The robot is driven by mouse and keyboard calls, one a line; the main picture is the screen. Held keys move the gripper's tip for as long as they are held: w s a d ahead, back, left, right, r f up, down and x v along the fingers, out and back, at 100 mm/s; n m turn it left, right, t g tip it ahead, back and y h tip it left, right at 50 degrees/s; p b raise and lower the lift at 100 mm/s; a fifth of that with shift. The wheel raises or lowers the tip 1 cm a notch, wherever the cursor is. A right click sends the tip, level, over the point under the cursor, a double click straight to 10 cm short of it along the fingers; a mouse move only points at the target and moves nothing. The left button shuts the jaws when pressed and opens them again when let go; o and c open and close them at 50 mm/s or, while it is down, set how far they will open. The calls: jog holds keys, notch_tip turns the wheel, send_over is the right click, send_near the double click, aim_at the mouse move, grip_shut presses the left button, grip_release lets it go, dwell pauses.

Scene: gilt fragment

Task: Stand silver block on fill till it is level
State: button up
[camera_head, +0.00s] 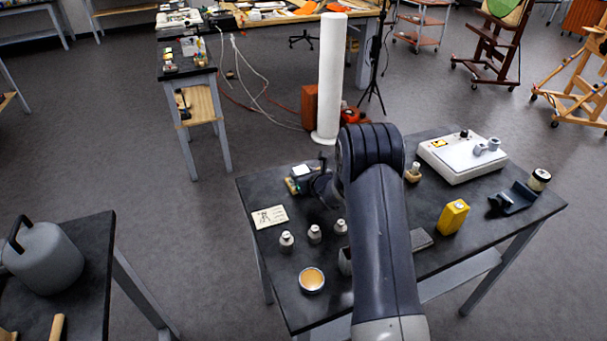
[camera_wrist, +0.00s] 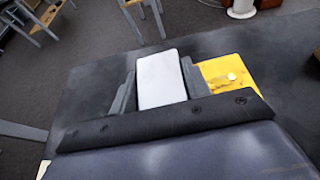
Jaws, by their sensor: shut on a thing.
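In the wrist view a pale silver-white block (camera_wrist: 161,80) stands between the two grey fingers of my gripper (camera_wrist: 158,88), which is shut on it. I cannot tell whether the block touches the yellow piece or the table. In the head view my gripper (camera_head: 316,183) is low over the back left of the dark table (camera_head: 250,185). The block's pale top (camera_head: 301,170) shows beside it; my arm hides part of the area.
A drawing card (camera_head: 270,217), several capped bottles (camera_head: 315,234) and an open tin (camera_head: 312,280) occupy the table's left and front. A yellow container (camera_head: 453,217), a white device (camera_head: 465,157) and a dark dispenser (camera_head: 515,198) stand right. A white column (camera_head: 329,80) stands behind.

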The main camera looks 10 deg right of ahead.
jog(key=shift+f, duration=0.1)
jog(key=o, duration=1.2)
jog(key=shift+r, duration=0.2)
jog(key=b+v, duration=0.2)
jog(key=v, duration=1)
jog(key=shift+f+b, duration=0.1)
jog(key=shift+b, duration=0.25)
dwell(1.5)
